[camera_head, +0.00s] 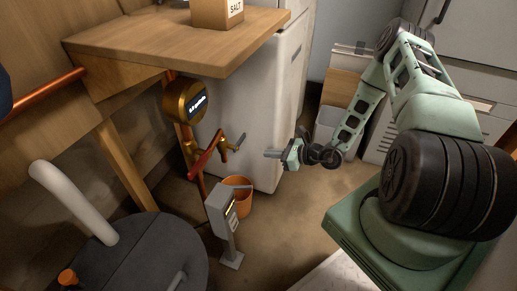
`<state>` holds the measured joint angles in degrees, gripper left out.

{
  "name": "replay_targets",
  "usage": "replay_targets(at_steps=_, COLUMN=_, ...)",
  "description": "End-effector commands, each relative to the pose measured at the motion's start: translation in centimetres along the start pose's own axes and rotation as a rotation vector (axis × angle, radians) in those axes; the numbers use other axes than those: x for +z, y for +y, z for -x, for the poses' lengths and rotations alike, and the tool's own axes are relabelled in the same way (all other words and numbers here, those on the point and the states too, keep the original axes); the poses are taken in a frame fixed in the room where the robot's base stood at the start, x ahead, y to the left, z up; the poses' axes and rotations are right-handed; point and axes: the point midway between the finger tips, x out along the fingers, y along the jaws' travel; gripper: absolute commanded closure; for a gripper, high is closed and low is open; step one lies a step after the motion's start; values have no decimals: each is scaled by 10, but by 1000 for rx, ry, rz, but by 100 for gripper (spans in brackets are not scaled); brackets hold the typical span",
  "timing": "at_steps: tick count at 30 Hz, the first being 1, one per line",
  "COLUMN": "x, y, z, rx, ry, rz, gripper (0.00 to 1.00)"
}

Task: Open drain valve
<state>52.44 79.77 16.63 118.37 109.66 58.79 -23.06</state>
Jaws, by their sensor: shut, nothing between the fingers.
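A copper-coloured pipe assembly stands left of centre, below the wooden shelf. A red lever handle (207,157) is set on it at a slant, and I take this for the drain valve's handle. A brass fitting with a grey-tipped lever (238,142) sticks out to its right. My gripper (268,154) is shut and empty. It points left toward the fitting from the right, with a gap between them, and touches nothing that I can see. The valve's inside is hidden, so I cannot tell its state.
A round brass gauge (186,101) with a display sits above the valve. An orange bucket (239,201) and a grey post box (222,207) stand below. A wooden shelf (170,42) carries a salt box (217,12). A dark tank (130,262) fills the lower left.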

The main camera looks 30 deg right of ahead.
Motion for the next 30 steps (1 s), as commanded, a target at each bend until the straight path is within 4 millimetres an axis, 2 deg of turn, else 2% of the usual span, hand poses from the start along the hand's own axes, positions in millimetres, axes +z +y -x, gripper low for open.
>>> replay_targets(at_steps=14, x=-4, y=1, z=-94, rx=3, ry=-3, rz=3, gripper=100)
replay_targets(at_steps=21, x=27, y=0, z=-84, rx=0, ry=-2, rz=2, gripper=100)
replay_targets(at_steps=30, x=38, y=0, z=-80, rx=0, ry=0, rz=-1, gripper=100)
